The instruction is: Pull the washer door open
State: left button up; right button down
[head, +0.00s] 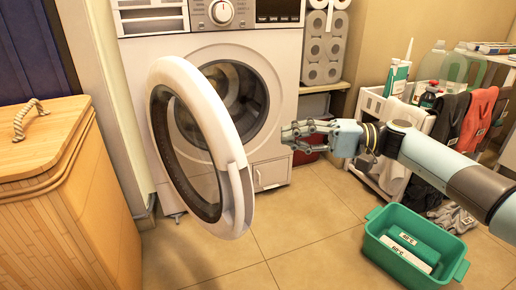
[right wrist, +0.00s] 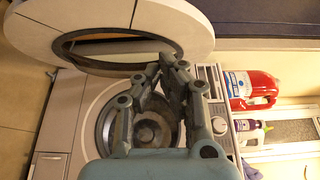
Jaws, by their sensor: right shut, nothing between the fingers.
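The washer (head: 278,77) is white and stands against the back wall in the head view. Its round door (head: 212,120) is swung wide open to the left, and the drum opening (head: 240,95) shows behind it. The door also shows at the upper left of the right wrist view (right wrist: 185,30). My right gripper (head: 288,133) is shut and empty. It is in front of the washer, to the right of the door and apart from it. In the right wrist view the fingers (right wrist: 160,75) lie over the drum opening. My left gripper does not show.
A wooden hamper (head: 60,200) stands at the left. A green bin (head: 385,258) sits on the floor at the lower right. A white cart (head: 375,105) with bottles and hanging cloths is at the right. The floor before the washer is clear.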

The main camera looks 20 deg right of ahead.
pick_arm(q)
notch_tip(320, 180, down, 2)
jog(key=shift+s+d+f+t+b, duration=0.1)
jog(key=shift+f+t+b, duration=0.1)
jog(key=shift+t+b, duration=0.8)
pick_arm(e)
jog(key=a, duration=0.7)
jog(key=shift+a, duration=0.2)
